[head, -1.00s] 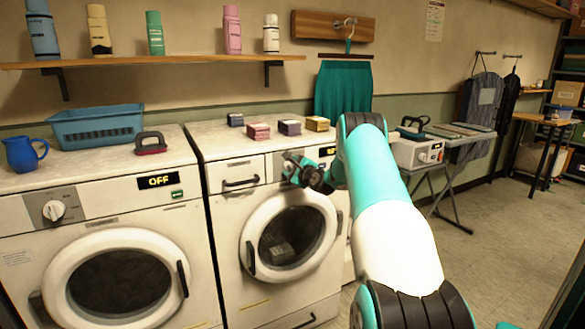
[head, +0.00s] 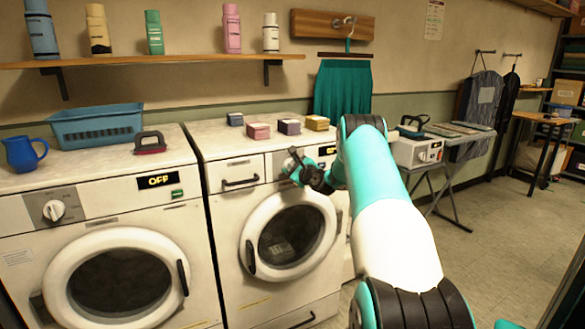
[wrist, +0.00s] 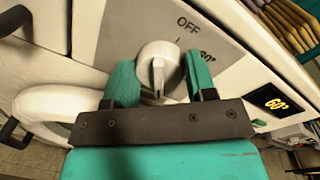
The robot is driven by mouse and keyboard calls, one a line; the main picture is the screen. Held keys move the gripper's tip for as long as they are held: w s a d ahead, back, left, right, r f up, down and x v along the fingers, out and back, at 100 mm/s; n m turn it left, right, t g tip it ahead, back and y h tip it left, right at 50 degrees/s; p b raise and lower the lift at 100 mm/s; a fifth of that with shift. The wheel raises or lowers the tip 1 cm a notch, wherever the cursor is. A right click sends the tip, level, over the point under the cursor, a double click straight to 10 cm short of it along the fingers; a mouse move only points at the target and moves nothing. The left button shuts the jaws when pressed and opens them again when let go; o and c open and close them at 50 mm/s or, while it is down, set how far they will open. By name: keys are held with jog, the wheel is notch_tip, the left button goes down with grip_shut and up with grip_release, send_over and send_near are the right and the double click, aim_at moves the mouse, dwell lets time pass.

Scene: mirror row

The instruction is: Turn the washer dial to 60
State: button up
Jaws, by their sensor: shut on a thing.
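The washer dial (wrist: 158,62) is a pale round knob with a raised ridge on a grey panel marked OFF and 30°. In the wrist view my gripper (wrist: 160,78) has one teal finger on each side of the dial, shut on it. The washer's display (wrist: 272,100) reads 60° in orange digits. In the head view my gripper (head: 296,163) is at the front panel of the right washer (head: 229,205), and it hides the dial there. My arm partly covers that washer's display.
The left washer (head: 20,257) has its own dial (head: 54,210) and a display (head: 158,181) reading OFF. Several small boxes (head: 259,131) stand on the right washer's top. An ironing board (head: 460,130) stands at the right, with open floor in front.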

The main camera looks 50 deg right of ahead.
jog(key=o, duration=0.9)
jog(key=b+v, duration=0.4)
jog(key=v, duration=1.3)
jog(key=shift+s, duration=0.2)
